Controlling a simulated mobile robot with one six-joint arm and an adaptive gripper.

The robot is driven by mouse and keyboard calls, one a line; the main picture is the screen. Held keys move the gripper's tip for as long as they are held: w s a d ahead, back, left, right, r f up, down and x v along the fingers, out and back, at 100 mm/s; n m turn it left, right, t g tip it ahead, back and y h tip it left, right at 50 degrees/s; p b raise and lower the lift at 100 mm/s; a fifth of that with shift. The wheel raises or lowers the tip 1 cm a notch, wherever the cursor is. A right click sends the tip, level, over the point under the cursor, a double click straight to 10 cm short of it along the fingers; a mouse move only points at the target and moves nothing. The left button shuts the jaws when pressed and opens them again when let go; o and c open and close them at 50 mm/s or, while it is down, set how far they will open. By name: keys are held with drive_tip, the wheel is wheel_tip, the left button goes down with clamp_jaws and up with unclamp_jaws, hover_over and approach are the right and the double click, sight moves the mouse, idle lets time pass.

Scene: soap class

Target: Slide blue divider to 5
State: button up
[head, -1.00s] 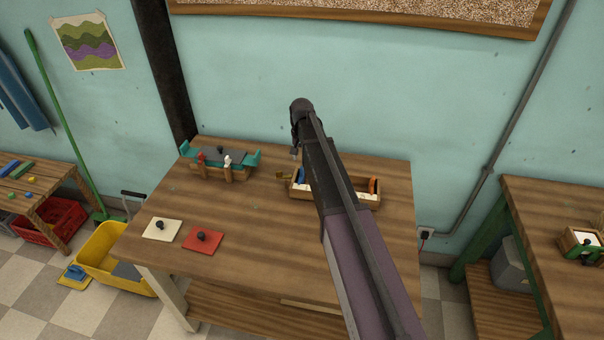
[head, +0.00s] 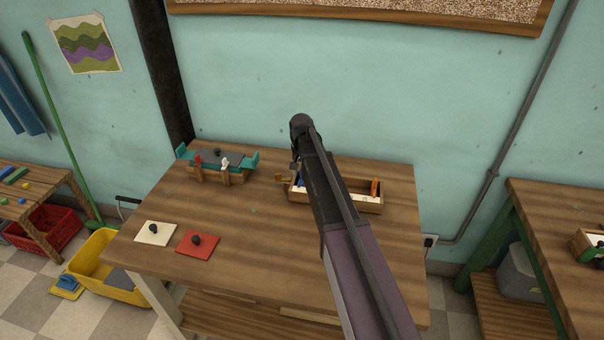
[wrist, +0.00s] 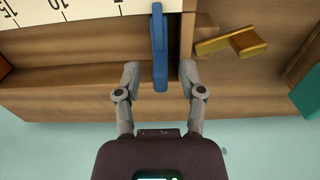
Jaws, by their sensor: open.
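The blue divider (wrist: 159,50) is a narrow upright piece at the box wall in the wrist view. My gripper (wrist: 160,75) is open, with one finger on each side of the divider's near end; I see a gap on the left side and a smaller one on the right. The white scale (wrist: 80,12) shows 15 and 10, upside down; no 5 is legible. In the head view the wooden box (head: 362,207) stands on the table, partly hidden by my arm. An orange divider (head: 375,187) stands at its right end.
A brass latch (wrist: 232,42) sticks out just right of the divider. A teal-handled rack (head: 217,165) stands left of the box. White (head: 155,233) and red (head: 198,244) knobbed plates lie at the table's front left. The table's middle is clear.

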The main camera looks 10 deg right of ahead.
clamp_jaws()
drive_tip(key=shift+s+d, duration=0.3)
drive_tip(key=shift+d, duration=0.45)
drive_tip(key=shift+s+d, duration=0.3)
drive_tip(key=shift+d, duration=0.4)
unclamp_jaws()
drive_tip(key=shift+w+a, duration=0.1)
drive_tip(key=shift+a, duration=0.1)
